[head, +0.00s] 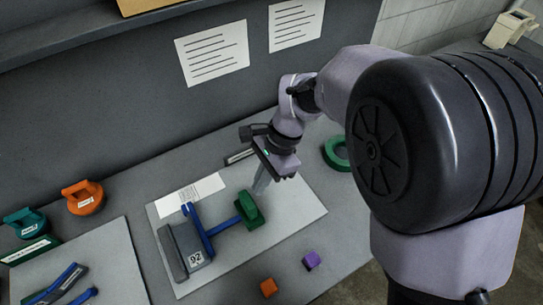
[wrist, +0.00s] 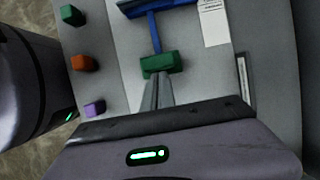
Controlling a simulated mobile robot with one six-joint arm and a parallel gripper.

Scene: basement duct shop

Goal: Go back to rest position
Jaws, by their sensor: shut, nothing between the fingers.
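My gripper (head: 262,182) is above the light board (head: 290,215) on the bench, just right of a green block (head: 249,209) at the end of a blue bar. Its fingers are shut with nothing between them. In the wrist view the fingertips (wrist: 157,80) point at the green block (wrist: 161,64); I cannot tell whether they touch it. The blue bar (head: 226,224) runs to a blue crosspiece (head: 197,231) beside a grey block marked 92 (head: 181,249). My arm comes in from the right in the head view.
An orange cube (head: 269,288) and a purple cube (head: 311,260) lie near the front edge. A green ring (head: 337,153) lies at the right. Orange (head: 84,198) and teal (head: 26,222) handled pieces stand at the left. A second board (head: 95,265) holds blue parts. A dark wall rises behind.

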